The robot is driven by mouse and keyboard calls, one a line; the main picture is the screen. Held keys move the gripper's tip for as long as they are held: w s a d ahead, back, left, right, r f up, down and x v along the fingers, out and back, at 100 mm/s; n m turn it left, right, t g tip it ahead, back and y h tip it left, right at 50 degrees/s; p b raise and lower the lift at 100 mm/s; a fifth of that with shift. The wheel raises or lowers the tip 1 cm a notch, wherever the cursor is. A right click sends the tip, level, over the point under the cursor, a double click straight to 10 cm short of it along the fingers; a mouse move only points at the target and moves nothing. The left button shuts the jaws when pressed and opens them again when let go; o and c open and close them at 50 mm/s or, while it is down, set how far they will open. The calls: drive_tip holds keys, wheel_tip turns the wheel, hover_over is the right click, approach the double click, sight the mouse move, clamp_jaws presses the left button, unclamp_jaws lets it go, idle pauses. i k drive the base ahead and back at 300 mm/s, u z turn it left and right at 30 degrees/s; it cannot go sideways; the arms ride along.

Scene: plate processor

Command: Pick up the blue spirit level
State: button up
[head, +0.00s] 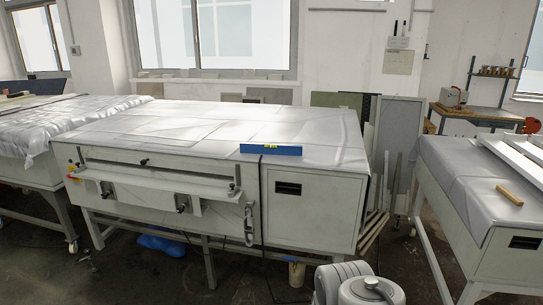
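The blue spirit level (271,150) lies along the front edge of the covered top of the large white plate processor (200,124), right of the middle. It is a long blue bar with a small yellow mark on its front face. Nothing touches it from above. White rounded parts of my arm show at the bottom of the head view, in front of and below the level. My gripper fingers do not show.
A second covered table (455,185) stands at the right with a small wooden block (509,195) and white beams. Another covered table (60,125) is at the left. The processor top around the level is clear. Boards lean behind it.

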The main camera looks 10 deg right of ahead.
sight(245, 147)
drive_tip(key=u, duration=0.65)
drive_tip(key=i, duration=0.7)
drive_tip(key=u, duration=0.9)
drive_tip(key=i, duration=1.8)
drive_tip(key=z, duration=0.6)
